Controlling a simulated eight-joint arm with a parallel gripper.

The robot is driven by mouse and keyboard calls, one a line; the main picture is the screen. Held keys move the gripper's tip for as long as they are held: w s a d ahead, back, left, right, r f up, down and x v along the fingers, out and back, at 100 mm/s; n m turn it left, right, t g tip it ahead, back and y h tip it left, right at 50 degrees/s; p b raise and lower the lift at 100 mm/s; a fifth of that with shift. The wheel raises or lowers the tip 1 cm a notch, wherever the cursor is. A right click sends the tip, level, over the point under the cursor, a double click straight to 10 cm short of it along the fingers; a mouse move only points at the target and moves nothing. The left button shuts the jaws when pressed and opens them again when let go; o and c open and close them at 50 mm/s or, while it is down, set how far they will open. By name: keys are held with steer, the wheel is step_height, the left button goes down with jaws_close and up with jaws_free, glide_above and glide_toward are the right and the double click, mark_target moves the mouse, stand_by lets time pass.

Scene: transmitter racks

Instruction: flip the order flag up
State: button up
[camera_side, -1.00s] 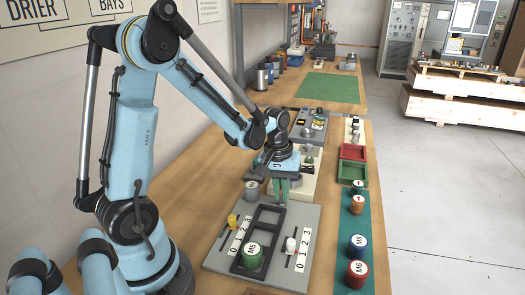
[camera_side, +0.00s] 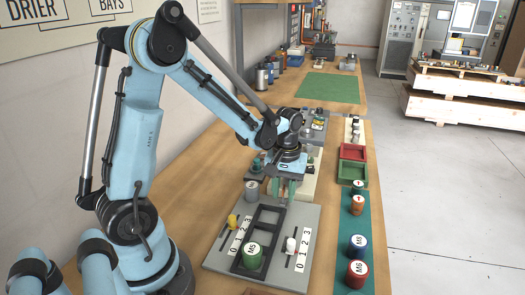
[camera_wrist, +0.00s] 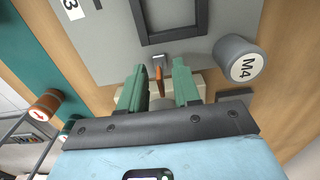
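The order flag appears to be a small orange piece (camera_wrist: 159,73) in the wrist view, beside a small metal bracket (camera_wrist: 160,60) at the edge of the grey board (camera_wrist: 105,45). My gripper (camera_wrist: 158,86) has its two green fingers apart, one on each side of the orange piece, with visible gaps. How high the fingertips are relative to it is hard to tell. In the side view my gripper (camera_side: 286,190) hangs at the far edge of the grey board (camera_side: 305,215), and the flag cannot be made out there.
A grey can marked M4 (camera_wrist: 239,58) stands close to the right finger in the wrist view. The board carries a black frame (camera_side: 267,215), a green can (camera_side: 252,255), and yellow (camera_side: 233,221) and white (camera_side: 291,244) sliders. Cans stand on the green strip (camera_side: 357,215) at right.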

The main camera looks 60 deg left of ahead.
step_height(320, 180, up, 12)
stand_by(0.6)
steer(key=shift+d, duration=0.1)
steer(key=s+d+m+t, duration=0.6)
steer(key=d+m+t, duration=0.1)
steer(key=d+m, duration=0.1)
steer(key=shift+d+f+m, duration=0.3)
steer(key=shift+f+m, duration=0.1)
steer(key=shift+m, duration=0.1)
steer(key=shift+s, duration=0.1)
stand_by(0.7)
